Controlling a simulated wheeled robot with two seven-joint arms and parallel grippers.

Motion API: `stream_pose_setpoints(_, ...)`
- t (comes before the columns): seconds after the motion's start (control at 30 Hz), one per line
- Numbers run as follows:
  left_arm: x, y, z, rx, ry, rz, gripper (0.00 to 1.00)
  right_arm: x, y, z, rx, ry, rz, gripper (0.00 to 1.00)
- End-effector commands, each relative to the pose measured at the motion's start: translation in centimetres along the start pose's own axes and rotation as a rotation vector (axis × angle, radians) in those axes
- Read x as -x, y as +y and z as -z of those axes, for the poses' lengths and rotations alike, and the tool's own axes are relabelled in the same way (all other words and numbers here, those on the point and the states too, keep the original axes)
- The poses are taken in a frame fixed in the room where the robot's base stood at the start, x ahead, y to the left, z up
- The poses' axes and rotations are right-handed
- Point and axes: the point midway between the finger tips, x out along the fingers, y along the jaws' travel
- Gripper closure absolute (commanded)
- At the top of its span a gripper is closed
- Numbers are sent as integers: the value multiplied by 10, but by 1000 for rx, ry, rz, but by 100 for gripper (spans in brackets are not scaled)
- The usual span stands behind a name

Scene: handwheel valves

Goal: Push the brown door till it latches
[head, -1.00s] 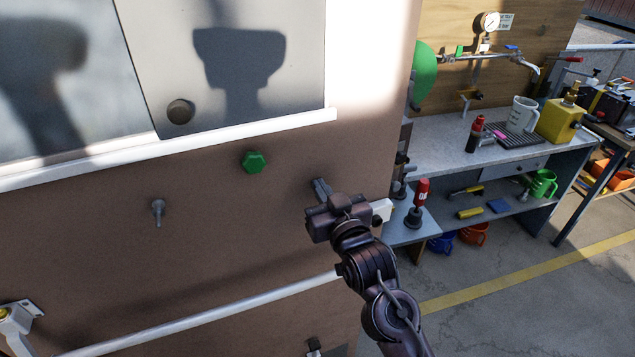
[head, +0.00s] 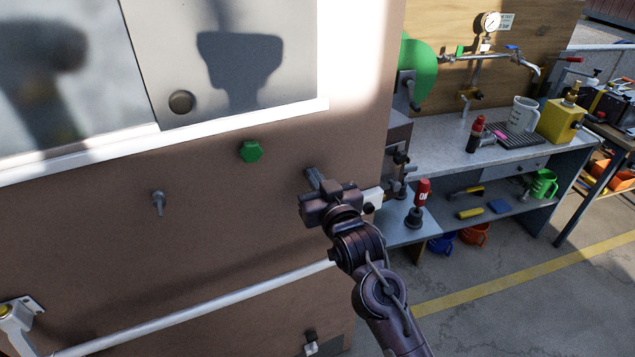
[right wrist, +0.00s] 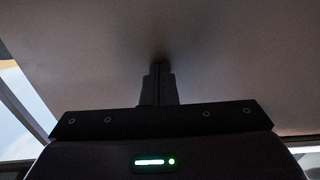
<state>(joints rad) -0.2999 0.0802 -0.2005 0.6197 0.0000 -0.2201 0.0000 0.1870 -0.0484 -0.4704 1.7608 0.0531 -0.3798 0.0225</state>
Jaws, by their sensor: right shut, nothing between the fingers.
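A dark shadow lies at the tips. The latch itself cannot be made out. My left gripper is not in view.
A green hexagonal knob (head: 251,151) and a small grey peg (head: 158,203) stick out from the door. Open floor lies at lower right.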

Motion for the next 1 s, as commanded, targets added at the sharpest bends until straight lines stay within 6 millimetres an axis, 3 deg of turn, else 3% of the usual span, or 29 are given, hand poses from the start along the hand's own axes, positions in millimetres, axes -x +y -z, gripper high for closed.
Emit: stream_pose_setpoints(1.0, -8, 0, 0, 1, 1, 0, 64, -36, 0, 0, 0, 0, 1, 100)
